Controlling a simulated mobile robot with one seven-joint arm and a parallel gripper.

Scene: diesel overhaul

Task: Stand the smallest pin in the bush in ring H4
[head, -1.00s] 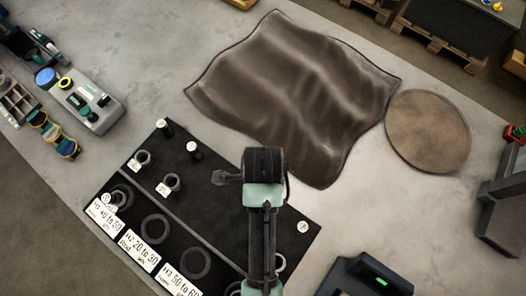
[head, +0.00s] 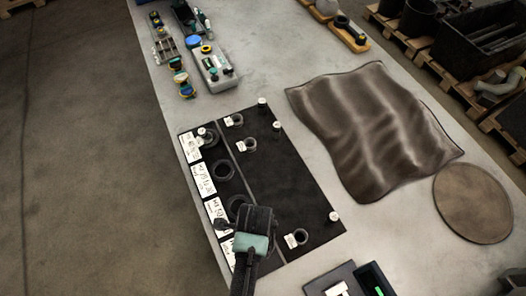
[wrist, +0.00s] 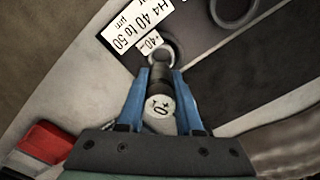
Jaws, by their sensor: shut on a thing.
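My gripper (wrist: 160,76) is shut on a dark pin with a white marked head (wrist: 160,106) in the wrist view. The pin's far end overlaps the near side of a grey bush (wrist: 164,48); I cannot tell whether it has entered. A card reading H4, 40 to 50 µm (wrist: 138,25) lies beside the bush. A small +40 tag (wrist: 151,42) is next to it. In the head view my gripper (head: 256,222) is over the lower labelled side of the black mat (head: 290,190), hiding the held pin and ring H4.
Other white-headed pins stand on the mat, at the top (head: 262,103) and right corner (head: 334,216). Loose tagged bushes lie at the upper left (head: 249,145) and lower right (head: 300,236). A brown cloth (head: 370,130) and round disc (head: 473,203) lie right.

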